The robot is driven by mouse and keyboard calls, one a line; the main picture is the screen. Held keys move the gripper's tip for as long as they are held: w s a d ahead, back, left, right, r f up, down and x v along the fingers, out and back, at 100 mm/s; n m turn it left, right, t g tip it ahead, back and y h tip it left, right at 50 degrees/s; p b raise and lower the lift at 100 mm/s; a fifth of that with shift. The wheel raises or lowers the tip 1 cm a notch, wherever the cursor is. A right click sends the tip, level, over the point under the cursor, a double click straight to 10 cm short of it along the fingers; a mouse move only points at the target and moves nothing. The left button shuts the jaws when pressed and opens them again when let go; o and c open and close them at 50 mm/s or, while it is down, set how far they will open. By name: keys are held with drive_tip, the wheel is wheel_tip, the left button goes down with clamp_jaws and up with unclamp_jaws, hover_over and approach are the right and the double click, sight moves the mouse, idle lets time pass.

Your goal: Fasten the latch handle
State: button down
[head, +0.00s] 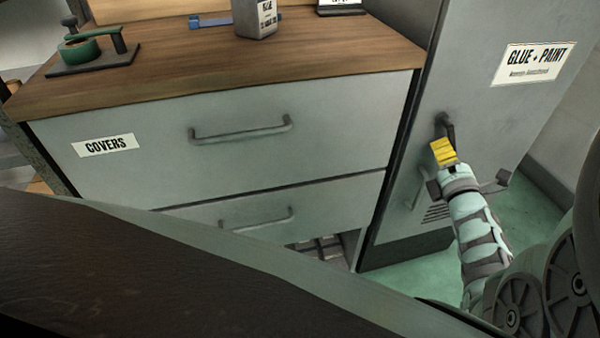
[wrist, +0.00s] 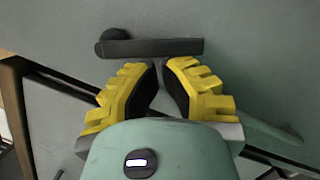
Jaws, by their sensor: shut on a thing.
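The dark latch handle (head: 447,126) is on the grey cabinet front marked "GLUE + PAINT" (head: 475,90), at the right of the head view. In the wrist view the handle (wrist: 150,47) is a bar lying across the picture, with its round pivot at the left end. My gripper (head: 443,150) has yellow fingers at the handle. In the wrist view my gripper (wrist: 162,75) has its dark pads close together at the bar's lower edge, shut on the handle. The contact itself is partly hidden by the fingers.
Left of the cabinet stands a grey drawer unit (head: 230,130) with a wooden top, bar handles and a "COVERS" label. A green round object (head: 85,50) on a dark base and a grey container (head: 255,18) stand on top. Green floor (head: 520,215) shows at right.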

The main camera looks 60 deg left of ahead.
drive_tip(key=shift+w+d+r+n+g+y+b, duration=0.35)
drive_tip(key=shift+w+n+g+y+b, duration=0.35)
drive_tip(key=shift+n+b, duration=2.4)
drive_tip(key=shift+w+d+r+n+g+y+b, duration=0.35)
drive_tip(key=shift+w+n+b, duration=0.95)
drive_tip(key=shift+b, duration=3.1)
drive_tip(key=shift+w+d+r+n+g+y+b, duration=0.15)
drive_tip(key=shift+w+r+n+g+y+b, duration=0.45)
drive_tip(key=shift+n+b, duration=2.75)
drive_tip(key=shift+s+m+b, duration=0.2)
drive_tip(key=shift+m+b, duration=0.15)
drive_tip(key=shift+b, duration=0.1)
drive_tip(key=shift+f, duration=0.15)
